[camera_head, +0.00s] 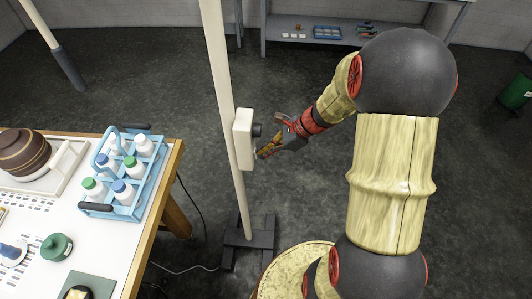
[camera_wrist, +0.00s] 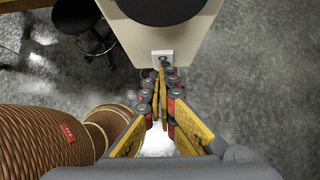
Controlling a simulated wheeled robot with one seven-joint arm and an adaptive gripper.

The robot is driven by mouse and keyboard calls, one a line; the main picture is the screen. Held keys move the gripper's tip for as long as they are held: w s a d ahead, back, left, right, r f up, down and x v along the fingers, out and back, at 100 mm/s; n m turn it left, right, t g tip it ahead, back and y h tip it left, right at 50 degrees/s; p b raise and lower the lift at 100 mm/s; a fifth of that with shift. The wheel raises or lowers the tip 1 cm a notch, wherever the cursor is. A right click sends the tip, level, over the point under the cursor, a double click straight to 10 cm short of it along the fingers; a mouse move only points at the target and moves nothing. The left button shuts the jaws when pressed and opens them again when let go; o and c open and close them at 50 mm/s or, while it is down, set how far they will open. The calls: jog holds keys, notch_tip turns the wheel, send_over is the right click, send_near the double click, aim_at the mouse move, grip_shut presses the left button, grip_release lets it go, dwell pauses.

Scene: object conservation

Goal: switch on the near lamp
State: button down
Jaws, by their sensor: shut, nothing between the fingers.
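A pale lamp pole (camera_head: 224,100) stands beside the table on a dark base (camera_head: 248,240). A cream box (camera_head: 243,140) is fixed to the pole, with a dark round knob (camera_head: 257,130) on its right face. In the wrist view the box (camera_wrist: 190,35) fills the top middle, with the large dark knob (camera_wrist: 165,8) cut by the top edge and a small white plate (camera_wrist: 162,57) below. My gripper (camera_head: 264,153) is shut and empty, its tips just below and right of the knob. In the wrist view the gripper tips (camera_wrist: 161,72) overlap the plate; contact cannot be told.
Another pole (camera_head: 45,30) stands at the far left. A shelf (camera_head: 285,45) is at the back.

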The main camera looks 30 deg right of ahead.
jog(key=s+d+f+p+v, duration=0.1)
jog(key=p+v, duration=0.1)
jog(key=v, duration=1)
jog(key=shift+s+d, duration=0.15)
jog(key=shift+d, duration=0.4)
